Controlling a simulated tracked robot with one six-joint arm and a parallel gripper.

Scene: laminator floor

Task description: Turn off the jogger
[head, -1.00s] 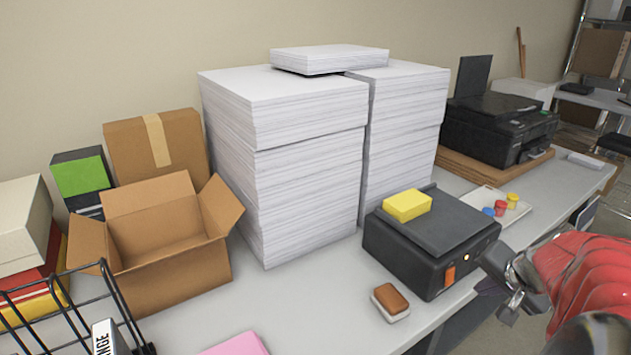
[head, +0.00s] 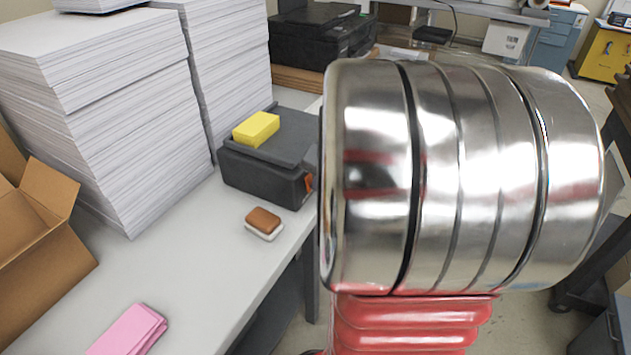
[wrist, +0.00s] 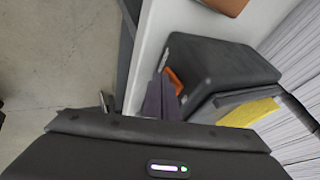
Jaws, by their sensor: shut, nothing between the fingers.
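The jogger, a dark box (head: 262,176) with a flat top, stands on the table left of my arm in the head view; it also shows in the wrist view (wrist: 222,66). Its orange rocker switch (head: 309,182) is on the front face, partly cut off by my arm there. In the wrist view the switch (wrist: 174,82) is plain. My gripper (wrist: 161,98) is shut and empty, its dark fingertips close beside the switch. I cannot tell whether they touch it. In the head view my arm hides the gripper.
A yellow block (head: 257,128) lies on the jogger. A brown-and-white eraser-like block (head: 263,222) lies in front of it. Tall paper stacks (head: 115,115) stand to the left, a black printer (head: 318,40) behind.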

